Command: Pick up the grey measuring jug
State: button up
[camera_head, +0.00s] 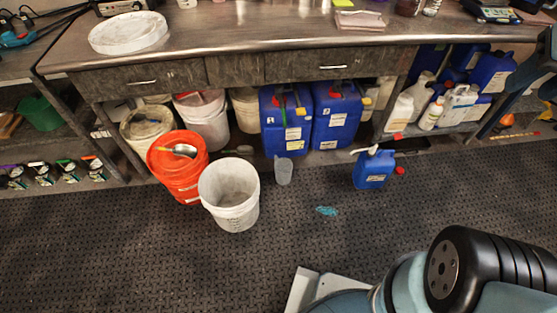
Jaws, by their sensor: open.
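The grey measuring jug (283,171) is small and translucent. It stands upright on the dark floor mat, just in front of the lower shelf and the large blue canisters. An open white bucket (230,197) stands to its left, a short gap away. A small blue jerrycan (373,170) stands on the floor to its right. Nothing covers the jug from this side; its handle is too small to make out. Part of my arm shows at the bottom right, well apart from the jug. My gripper is not in view.
An orange bucket (178,166) with a metal scoop on it stands behind the white bucket. Two large blue canisters (287,119) sit under the workbench (250,45). A small teal patch (326,210) lies on the floor.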

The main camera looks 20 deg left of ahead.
aim_at(283, 166)
jog(key=u, duration=0.3)
jog(key=i, duration=0.15)
jog(key=u, duration=2.35)
jog(key=k, duration=1.3)
jog(key=z, duration=0.85)
jog(key=i, duration=1.05)
jog(key=z, duration=0.65)
jog(key=i, duration=0.45)
jog(key=u, duration=0.1)
